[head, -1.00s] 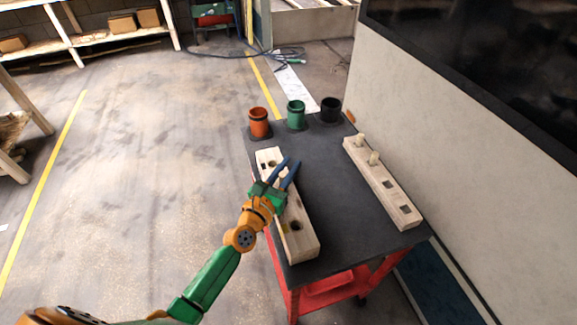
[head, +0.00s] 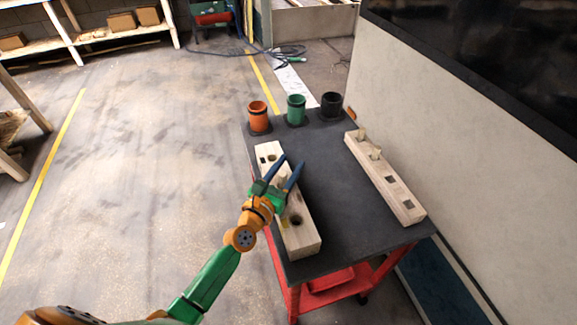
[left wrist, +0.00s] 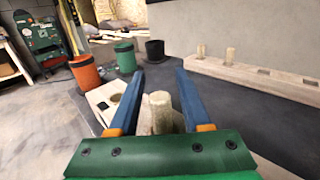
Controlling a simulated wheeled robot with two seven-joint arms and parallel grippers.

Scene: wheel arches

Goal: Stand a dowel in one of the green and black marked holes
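A pale wooden dowel (left wrist: 160,112) stands up between the fingers of my left gripper (left wrist: 161,74), with a gap on each side. My left gripper (head: 292,161) is open over the left wooden block (head: 305,242). The dowel's foot and any marks beside it are hidden by the gripper. The left block has a hole with a dark mark at its far end (head: 271,157) and a hole (head: 295,221) beside a yellow mark nearer me. On the right block (head: 400,205), two dowels (head: 375,152) stand and two square holes are empty. My right gripper is not in view.
An orange cup (head: 258,117), a green cup (head: 296,109) and a black cup (head: 331,104) stand at the far end of the dark table top (head: 338,190). The table between the blocks is clear. A pale wall (head: 480,160) rises to the right.

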